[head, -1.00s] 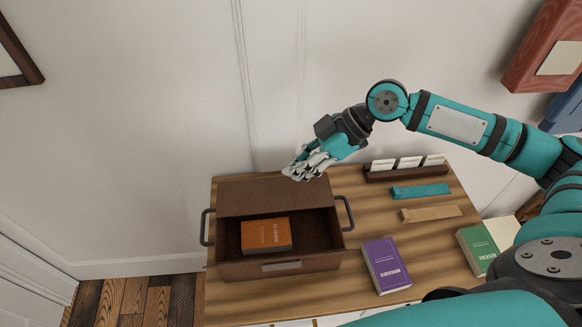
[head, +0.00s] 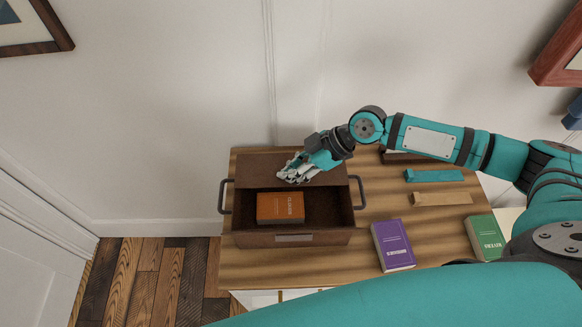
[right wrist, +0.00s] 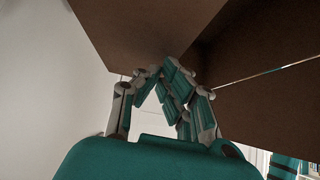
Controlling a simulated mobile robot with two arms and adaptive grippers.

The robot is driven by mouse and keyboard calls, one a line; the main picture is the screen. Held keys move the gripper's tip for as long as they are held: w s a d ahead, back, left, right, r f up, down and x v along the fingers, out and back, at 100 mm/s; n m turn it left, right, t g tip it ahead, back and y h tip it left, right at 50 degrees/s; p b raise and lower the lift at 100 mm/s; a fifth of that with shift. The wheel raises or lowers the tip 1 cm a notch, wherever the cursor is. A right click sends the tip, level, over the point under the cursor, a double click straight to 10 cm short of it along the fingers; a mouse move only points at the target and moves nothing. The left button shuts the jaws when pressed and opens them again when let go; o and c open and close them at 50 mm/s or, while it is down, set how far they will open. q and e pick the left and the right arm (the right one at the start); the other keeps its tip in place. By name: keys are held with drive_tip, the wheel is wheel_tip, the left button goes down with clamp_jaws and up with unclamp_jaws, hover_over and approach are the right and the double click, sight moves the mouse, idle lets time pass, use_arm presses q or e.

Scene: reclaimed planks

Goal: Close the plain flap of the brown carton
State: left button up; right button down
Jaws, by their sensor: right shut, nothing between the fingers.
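The brown carton (head: 329,237) stands on the wooden tabletop, with a handle at each side and a pale label on its front. Its plain flap (head: 258,170) is at the far side, and the box is open in front of it. An orange book (head: 280,208) lies inside. My right gripper (head: 290,176) is shut and empty, over the right half of the flap. In the right wrist view the fingers (right wrist: 165,75) are close to brown panels (right wrist: 150,30); I cannot tell whether they touch. My left gripper is not in view.
A purple book (head: 393,246) and a green book (head: 485,238) lie to the right of the carton. A dark card holder (head: 400,157) is partly hidden by my arm. The wall is close behind.

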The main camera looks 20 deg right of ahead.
drive_tip(key=shift+s+f+b, duration=0.25)
drive_tip(key=shift+f+b, duration=0.35)
drive_tip(key=shift+f, duration=0.15)
drive_tip(key=shift+s, duration=0.1)
